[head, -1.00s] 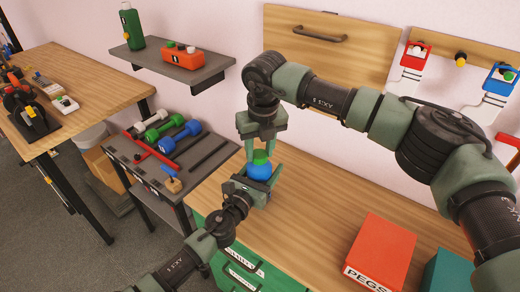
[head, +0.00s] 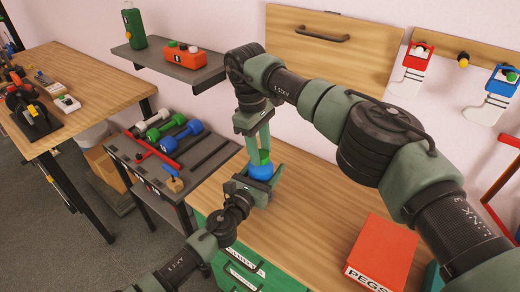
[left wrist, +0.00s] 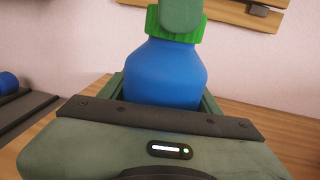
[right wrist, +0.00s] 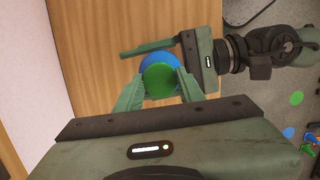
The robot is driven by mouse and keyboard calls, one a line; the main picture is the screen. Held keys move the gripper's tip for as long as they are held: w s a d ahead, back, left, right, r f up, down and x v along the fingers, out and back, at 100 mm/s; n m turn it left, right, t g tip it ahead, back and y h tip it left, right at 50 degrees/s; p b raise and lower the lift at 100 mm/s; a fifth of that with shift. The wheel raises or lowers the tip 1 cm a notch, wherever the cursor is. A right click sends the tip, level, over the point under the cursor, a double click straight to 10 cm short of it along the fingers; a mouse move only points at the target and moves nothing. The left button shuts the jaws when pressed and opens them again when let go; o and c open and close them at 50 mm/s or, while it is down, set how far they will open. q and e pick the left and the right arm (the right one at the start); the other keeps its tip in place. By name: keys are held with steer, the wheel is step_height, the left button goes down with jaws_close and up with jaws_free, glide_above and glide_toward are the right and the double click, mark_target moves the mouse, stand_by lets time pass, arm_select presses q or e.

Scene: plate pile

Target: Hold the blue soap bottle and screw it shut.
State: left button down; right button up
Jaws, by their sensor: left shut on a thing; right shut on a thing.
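The blue soap bottle (head: 260,172) stands upright over the left end of the wooden worktop, with a green cap (left wrist: 176,32) on its top. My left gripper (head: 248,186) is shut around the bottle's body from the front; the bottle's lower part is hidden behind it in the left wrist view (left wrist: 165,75). My right gripper (head: 259,152) points down from above and is shut on the green cap. In the right wrist view the cap (right wrist: 160,79) sits between the two fingers, with the blue bottle (right wrist: 157,58) below. Whether the cap is fully seated cannot be told.
A red pegs box (head: 383,253) stands on the worktop (head: 320,215) at the right. A dark cart with dumbbells (head: 172,137) is to the left. A wall shelf (head: 177,65) holds a green bottle (head: 134,27) and an orange box. The middle of the worktop is clear.

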steer(key=shift+w+m, duration=0.1)
steer(key=shift+m, duration=0.7)
arm_select(q)
steer(key=shift+f, duration=0.1)
arm_select(e)
steer(key=o, duration=1.3)
steer(key=shift+r, duration=2.25)
steer(key=shift+c, duration=0.4)
